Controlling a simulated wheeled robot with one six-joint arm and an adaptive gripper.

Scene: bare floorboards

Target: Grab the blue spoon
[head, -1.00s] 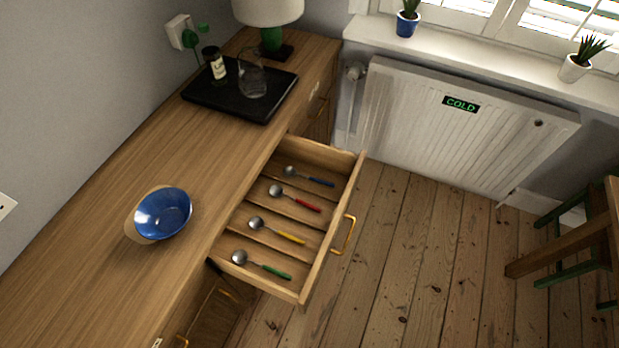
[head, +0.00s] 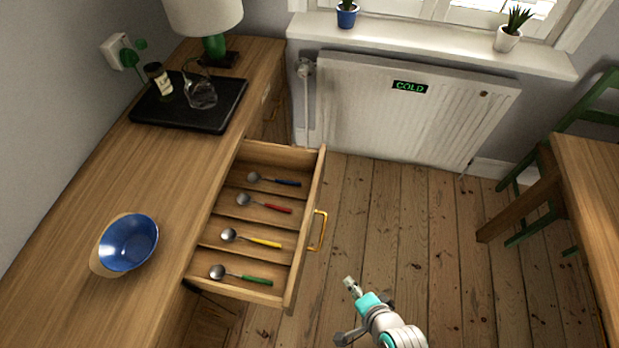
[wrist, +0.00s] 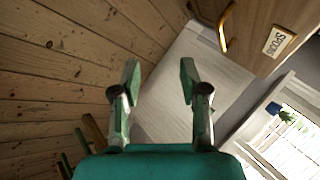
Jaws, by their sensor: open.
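The blue-handled spoon (head: 274,180) lies in the far compartment of the open drawer (head: 290,272) in the head view. Its bowl points left and its handle right. Spoons with red (head: 264,203), yellow (head: 251,238) and green (head: 241,276) handles lie in the compartments nearer to me. My gripper (wrist: 158,80) is open and empty in the wrist view, with the radiator behind its fingers. In the head view my gripper (head: 350,283) is right of the drawer over the floor, apart from the spoons. The wrist view shows no spoon.
The drawer's front has a brass handle (head: 318,230). A blue bowl (head: 128,242) and a black tray (head: 190,108) stand on the counter. A white radiator (head: 400,120) is at the back. A table (head: 590,180) and a green chair (head: 580,115) stand right; the floor between is clear.

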